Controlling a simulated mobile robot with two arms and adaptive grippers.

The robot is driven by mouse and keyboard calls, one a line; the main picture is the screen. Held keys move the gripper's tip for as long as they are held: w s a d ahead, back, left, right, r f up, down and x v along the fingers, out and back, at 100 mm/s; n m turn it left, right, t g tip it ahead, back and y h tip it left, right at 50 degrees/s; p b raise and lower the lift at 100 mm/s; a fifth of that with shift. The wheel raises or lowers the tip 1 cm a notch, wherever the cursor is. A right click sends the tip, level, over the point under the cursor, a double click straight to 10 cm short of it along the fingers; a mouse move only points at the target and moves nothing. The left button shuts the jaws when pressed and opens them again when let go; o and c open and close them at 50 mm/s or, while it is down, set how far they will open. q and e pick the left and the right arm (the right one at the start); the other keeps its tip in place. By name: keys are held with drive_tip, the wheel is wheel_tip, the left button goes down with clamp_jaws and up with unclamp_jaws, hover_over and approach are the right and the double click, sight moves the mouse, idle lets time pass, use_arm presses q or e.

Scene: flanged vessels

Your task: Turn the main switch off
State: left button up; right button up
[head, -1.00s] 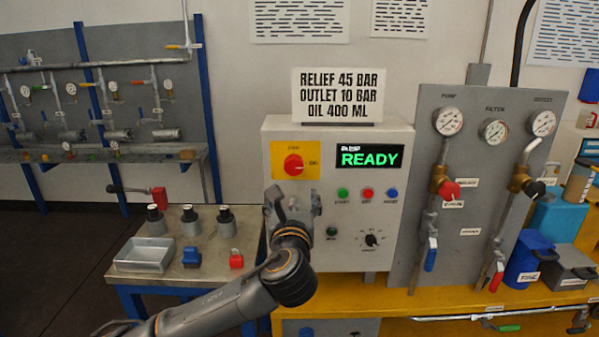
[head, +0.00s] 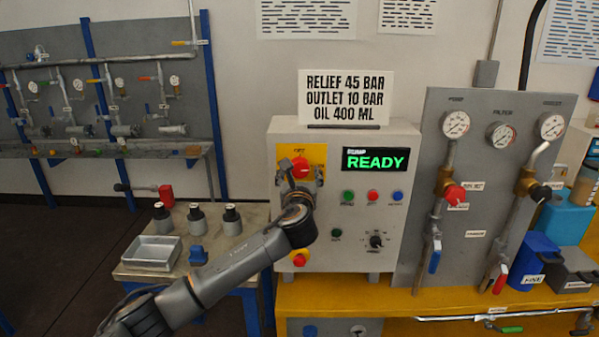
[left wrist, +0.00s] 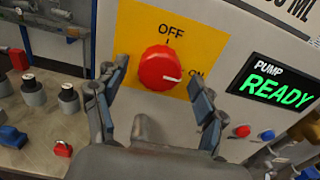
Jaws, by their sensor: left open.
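The main switch is a red round knob (head: 299,168) on a yellow plate on the front of the grey control box (head: 370,260). In the left wrist view the knob (left wrist: 160,68) has a white mark pointing right, toward ON; OFF is printed above it. My left gripper (head: 298,182) is in front of the plate, just below the knob in the head view. In the left wrist view its open fingers (left wrist: 158,85) stand on either side of the knob, apart from it. The green display (head: 376,159) reads PUMP READY. My right gripper is not in view.
Small buttons (head: 372,196) and a black selector (head: 376,240) sit right of and below the switch. A panel with gauges and valves (head: 470,215) stands to the right. A metal table with a tray (head: 152,252) and small vessels is at the left.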

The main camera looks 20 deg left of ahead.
use_arm(q)
drive_tip(key=shift+w, duration=0.1)
drive_tip(key=c, duration=1.2)
drive_tip(key=shift+o, duration=0.3)
drive_tip(key=n, duration=0.8)
drive_tip(key=shift+f+n+b, duration=0.1)
drive_tip(key=shift+n+b, duration=0.2)
drive_tip(key=shift+b, duration=0.1)
drive_tip(key=n+b, duration=0.1)
drive_tip(key=n, duration=0.3)
drive_tip(key=n+b, duration=0.1)
drive_tip(key=n, duration=0.4)
drive_tip(key=shift+n, duration=0.3)
